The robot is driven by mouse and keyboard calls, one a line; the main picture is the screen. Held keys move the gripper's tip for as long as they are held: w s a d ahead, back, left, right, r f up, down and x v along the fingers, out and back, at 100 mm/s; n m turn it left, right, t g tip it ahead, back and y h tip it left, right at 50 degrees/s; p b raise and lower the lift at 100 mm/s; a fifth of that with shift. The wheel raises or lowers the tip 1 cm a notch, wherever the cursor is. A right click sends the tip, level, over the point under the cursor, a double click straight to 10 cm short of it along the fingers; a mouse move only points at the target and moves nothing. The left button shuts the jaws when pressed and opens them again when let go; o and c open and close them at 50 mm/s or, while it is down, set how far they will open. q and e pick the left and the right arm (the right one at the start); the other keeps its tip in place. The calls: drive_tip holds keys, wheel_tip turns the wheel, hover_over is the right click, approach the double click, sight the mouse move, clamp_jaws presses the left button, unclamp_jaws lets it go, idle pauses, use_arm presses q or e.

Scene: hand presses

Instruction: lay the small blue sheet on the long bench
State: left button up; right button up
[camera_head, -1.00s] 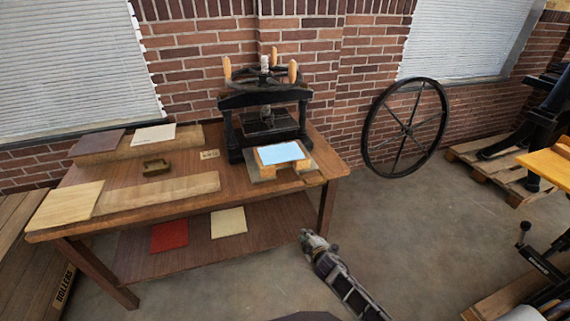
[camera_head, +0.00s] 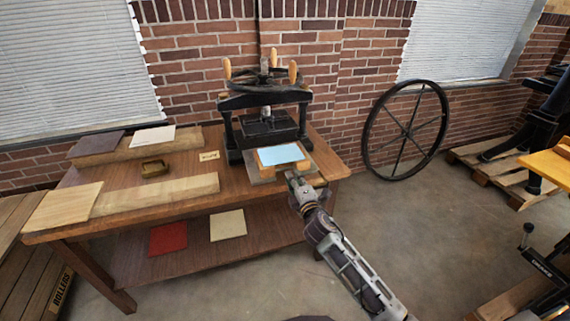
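The small blue sheet (camera_head: 280,154) lies flat on a wooden block on a grey board (camera_head: 262,180), in front of the black press. All of these stand at the right end of a long brown wooden bench (camera_head: 145,222) with a lower shelf. My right gripper (camera_head: 291,177) is at the bench's front right, just below and in front of the block in the picture. It looks close to the block, but I cannot tell whether it touches. Its fingers are too small to read as open or shut. My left gripper is not in view.
The black press (camera_head: 266,125) stands behind the sheet. A raised plank (camera_head: 150,145) bears a brown and a white sheet; a brass piece (camera_head: 154,168) and pale boards (camera_head: 160,193) lie left. Red (camera_head: 168,239) and cream (camera_head: 228,224) sheets lie on the shelf. A large wheel (camera_head: 405,130) stands right.

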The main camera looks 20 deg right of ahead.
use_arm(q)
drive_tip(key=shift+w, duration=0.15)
use_arm(e)
drive_tip(key=b, duration=0.1)
approach(281, 154)
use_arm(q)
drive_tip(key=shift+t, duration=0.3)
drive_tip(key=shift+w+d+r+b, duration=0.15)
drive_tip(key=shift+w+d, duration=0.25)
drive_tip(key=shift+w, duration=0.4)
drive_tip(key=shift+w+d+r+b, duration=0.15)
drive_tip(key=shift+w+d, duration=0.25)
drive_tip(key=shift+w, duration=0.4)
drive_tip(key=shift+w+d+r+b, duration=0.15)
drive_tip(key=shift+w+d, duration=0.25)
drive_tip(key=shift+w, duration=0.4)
use_arm(e)
drive_tip(key=shift+w+a+f, duration=0.1)
drive_tip(key=shift+w, duration=1.95)
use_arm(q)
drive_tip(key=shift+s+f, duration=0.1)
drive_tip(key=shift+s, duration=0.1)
use_arm(e)
drive_tip(key=shift+c, duration=0.2)
clamp_jaws()
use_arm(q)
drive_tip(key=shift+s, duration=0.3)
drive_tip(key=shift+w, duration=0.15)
